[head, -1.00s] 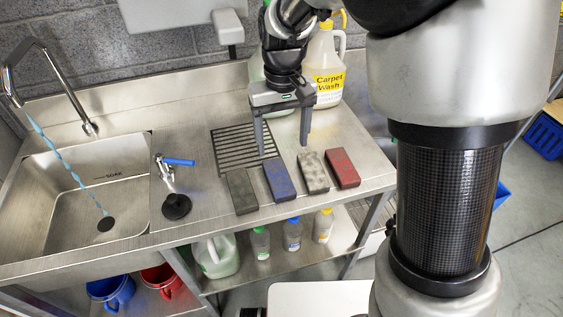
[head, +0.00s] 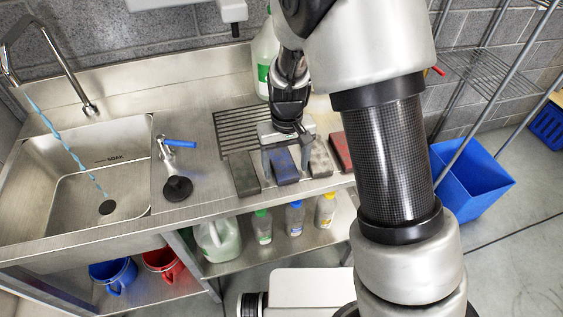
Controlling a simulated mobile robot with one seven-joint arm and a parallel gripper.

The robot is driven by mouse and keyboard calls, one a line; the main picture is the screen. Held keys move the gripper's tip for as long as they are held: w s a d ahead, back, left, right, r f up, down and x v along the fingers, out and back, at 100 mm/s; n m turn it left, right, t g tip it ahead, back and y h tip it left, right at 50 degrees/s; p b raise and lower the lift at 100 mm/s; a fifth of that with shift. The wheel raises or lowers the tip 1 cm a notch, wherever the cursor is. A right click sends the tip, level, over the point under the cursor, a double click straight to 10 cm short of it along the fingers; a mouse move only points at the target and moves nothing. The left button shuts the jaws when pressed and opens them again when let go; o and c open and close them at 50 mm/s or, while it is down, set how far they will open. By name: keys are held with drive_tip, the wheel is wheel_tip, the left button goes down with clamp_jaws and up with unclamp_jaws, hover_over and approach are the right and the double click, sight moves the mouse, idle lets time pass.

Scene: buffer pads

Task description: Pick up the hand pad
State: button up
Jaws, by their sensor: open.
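Several flat pads lie in a row on the steel counter: a dark grey pad (head: 244,176), a blue pad (head: 284,172), a light grey pad (head: 320,163) and a red pad (head: 341,152). No label shows which one is the hand pad. My gripper (head: 287,168) points down at the blue pad, its open fingers on either side of it. I cannot tell whether the fingers touch the pad or the counter. My arm hides part of the red pad.
A drain grid (head: 236,128) lies behind the pads. A sink (head: 80,190) and a sprayer with a blue handle (head: 178,146) are to the left. A large jug (head: 264,65) stands behind my gripper. Bottles (head: 294,218) stand on the shelf below.

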drive_tip(key=shift+f, duration=0.6)
drive_tip(key=c, duration=1.2)
drive_tip(key=shift+o, duration=0.2)
drive_tip(key=shift+r, duration=0.1)
wheel_tip(320, 180, up, 10)
drive_tip(key=p, duration=0.1)
